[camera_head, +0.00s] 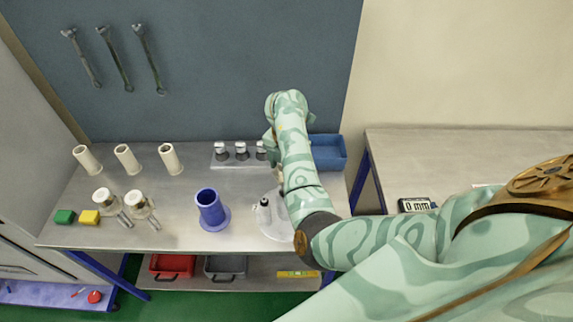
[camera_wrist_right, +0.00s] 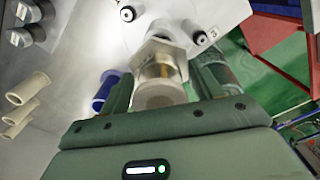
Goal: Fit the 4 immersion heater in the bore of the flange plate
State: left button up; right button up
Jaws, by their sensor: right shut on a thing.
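My right gripper (camera_wrist_right: 168,74) is shut on an immersion heater (camera_wrist_right: 160,92) with a pale hexagonal collar, a clear section with brass inside and a white cap. It holds the heater over or at the flange plate (camera_wrist_right: 175,12), which is pale, with round dark-centred features. The heater's far end is hidden, so I cannot tell whether it is in the bore. Two more heaters (camera_head: 105,199) (camera_head: 140,205) lie at the table's left. My left gripper is not in view.
A small bottle-like thing (camera_head: 263,211) stands at the plate. A blue flanged tube (camera_head: 211,209) stands left of it.

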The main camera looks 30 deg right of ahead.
jog(key=shift+f+b, duration=3.7)
jog(key=shift+f, duration=0.35)
jog(key=o, duration=1.1)
notch_tip(320, 180, up, 7)
jog(key=p, duration=0.6)
